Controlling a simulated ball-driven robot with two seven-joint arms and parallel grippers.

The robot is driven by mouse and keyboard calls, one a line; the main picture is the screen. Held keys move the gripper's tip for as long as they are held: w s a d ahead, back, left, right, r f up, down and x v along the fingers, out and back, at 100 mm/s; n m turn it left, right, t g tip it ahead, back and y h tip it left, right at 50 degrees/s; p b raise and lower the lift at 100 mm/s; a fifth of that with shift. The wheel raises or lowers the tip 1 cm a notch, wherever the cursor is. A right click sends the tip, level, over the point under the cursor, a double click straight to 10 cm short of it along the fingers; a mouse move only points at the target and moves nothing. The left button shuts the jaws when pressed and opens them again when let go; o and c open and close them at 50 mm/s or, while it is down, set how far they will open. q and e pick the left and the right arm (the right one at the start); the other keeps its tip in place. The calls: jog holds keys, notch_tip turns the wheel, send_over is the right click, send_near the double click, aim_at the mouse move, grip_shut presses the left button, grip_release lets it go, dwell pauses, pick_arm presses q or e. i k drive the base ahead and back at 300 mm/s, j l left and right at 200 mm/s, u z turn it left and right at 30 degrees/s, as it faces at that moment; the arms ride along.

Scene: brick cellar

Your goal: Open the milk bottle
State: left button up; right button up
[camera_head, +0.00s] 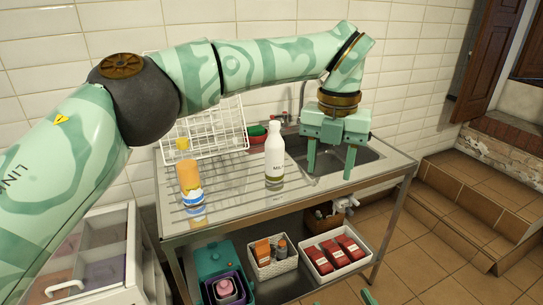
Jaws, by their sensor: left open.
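The white milk bottle (274,160) stands upright on the ribbed drainboard of the metal sink unit (240,195). Its cap is on top, pale like the bottle. My left gripper (330,168) is open, with its two green fingers pointing down over the sink basin, to the right of the bottle and apart from it. Nothing shows between the fingers. My left arm arches over the counter from the left.
An orange-topped container (189,178) stands left of the bottle. A white wire dish rack (220,130) and a small bowl (257,134) are behind. Below are a white basket (270,268), a white crate of red packs (359,262) and a teal box (212,262). Steps (490,185) rise at right.

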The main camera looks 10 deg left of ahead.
aim_at(274, 144)
jog(key=i+j, duration=0.85)
jog(key=i, duration=0.3)
